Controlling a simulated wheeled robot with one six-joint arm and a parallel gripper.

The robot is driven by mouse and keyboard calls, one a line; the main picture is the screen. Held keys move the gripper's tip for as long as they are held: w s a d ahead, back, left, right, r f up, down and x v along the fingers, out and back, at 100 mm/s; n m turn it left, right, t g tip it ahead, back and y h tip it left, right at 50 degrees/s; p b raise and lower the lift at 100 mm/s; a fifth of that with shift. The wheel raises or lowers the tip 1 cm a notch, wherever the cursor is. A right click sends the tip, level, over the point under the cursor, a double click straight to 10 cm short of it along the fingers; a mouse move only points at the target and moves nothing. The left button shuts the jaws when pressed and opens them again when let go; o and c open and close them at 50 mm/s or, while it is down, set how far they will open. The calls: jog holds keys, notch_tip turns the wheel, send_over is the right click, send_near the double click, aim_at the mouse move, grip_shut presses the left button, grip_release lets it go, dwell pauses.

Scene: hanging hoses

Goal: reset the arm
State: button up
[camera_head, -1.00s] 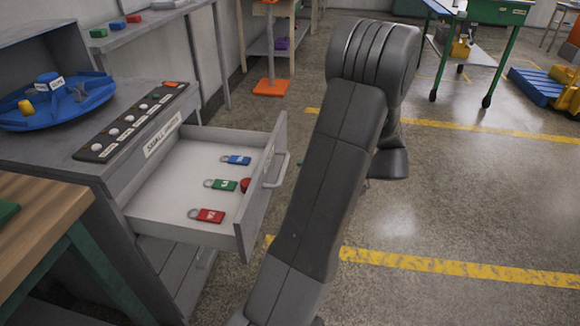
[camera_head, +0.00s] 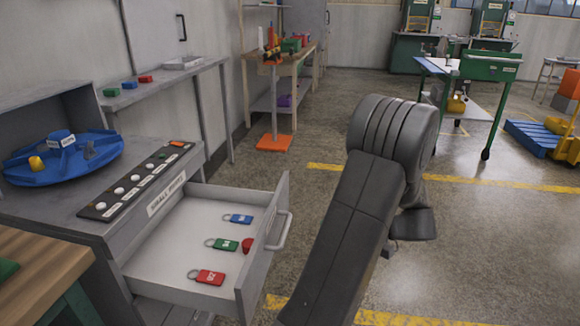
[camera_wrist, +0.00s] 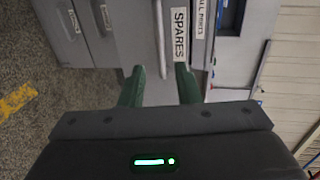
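My arm (camera_head: 350,235) rises from the bottom of the head view and bends at a rounded joint right of the open drawer. The head view does not show my fingertips clearly. In the wrist view my gripper (camera_wrist: 161,82) shows two green fingers spread apart with nothing between them. The fingers point at a grey cabinet front with a SPARES label (camera_wrist: 180,33) and a bar handle (camera_wrist: 160,38). I cannot tell from this view how far they are from it.
An open drawer (camera_head: 262,262) holds red, green and blue tags and a small red round piece. A blue round tray (camera_head: 65,160) sits on the cabinet. A wooden bench (camera_head: 30,270) stands at the near left. Floor (camera_head: 480,240) to the right is clear.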

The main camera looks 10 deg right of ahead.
aim_at(284, 229)
jog(key=b+x, duration=0.2)
jog(key=x, duration=1.1)
jog(key=shift+r, duration=0.1)
jog(key=shift+s, duration=0.1)
